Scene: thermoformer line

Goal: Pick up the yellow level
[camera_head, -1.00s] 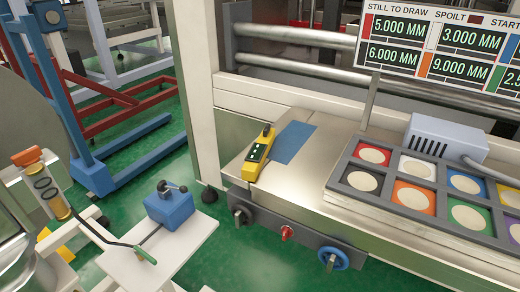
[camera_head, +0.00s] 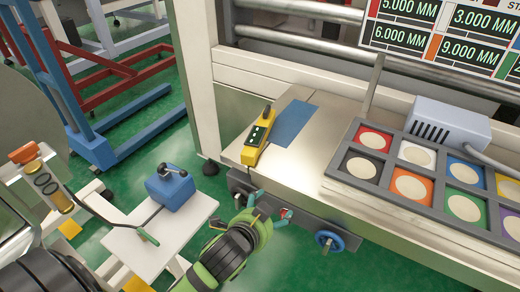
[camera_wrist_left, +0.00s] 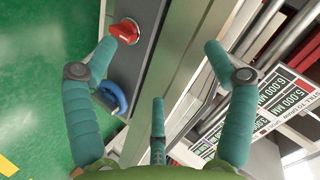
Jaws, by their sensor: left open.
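The yellow level (camera_head: 258,137) lies on the left part of the metal machine bed, beside a blue patch. It has a dark top face with small light marks and a dark knob at its far end. My left gripper (camera_head: 266,206) is in front of the bed's front edge, nearer the camera than the level and apart from it. In the left wrist view its teal fingers (camera_wrist_left: 155,70) are spread, with nothing between them. The level does not show in the left wrist view. My right gripper is in neither view.
A dark front panel (camera_head: 300,215) carries a red knob and a blue handwheel (camera_head: 329,242). A grey tray (camera_head: 345,177) of coloured squares sits right of the level. A white stand (camera_head: 130,241) with a blue box (camera_head: 170,188) is at left. The blue patch (camera_head: 294,124) is bare.

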